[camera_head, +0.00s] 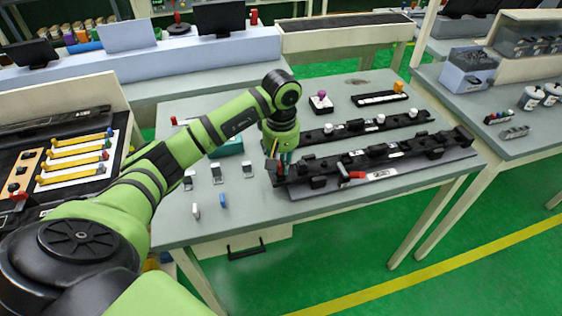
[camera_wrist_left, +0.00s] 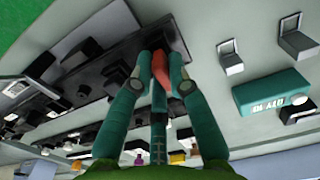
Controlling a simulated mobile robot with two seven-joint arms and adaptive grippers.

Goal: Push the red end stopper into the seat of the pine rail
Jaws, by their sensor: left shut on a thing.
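My left gripper (camera_head: 279,172) is low at the left end of the dark rail fixture (camera_head: 325,188) on the grey table. In the left wrist view its two green fingers (camera_wrist_left: 160,66) are shut on the red end stopper (camera_wrist_left: 160,70). The stopper's far end is close to the black end of the fixture (camera_wrist_left: 165,35); I cannot tell whether they touch. No pine-coloured rail shows clearly in this fixture, and the seat is hidden by the gripper. My right gripper is not in view.
A red-handled clamp (camera_head: 352,175) stands at the fixture's front edge. A second dark rail (camera_head: 345,133) lies behind. Small grey clips (camera_head: 217,172) and a teal box (camera_head: 228,146) are to the left. A tray with yellowish strips (camera_head: 78,160) stands far left.

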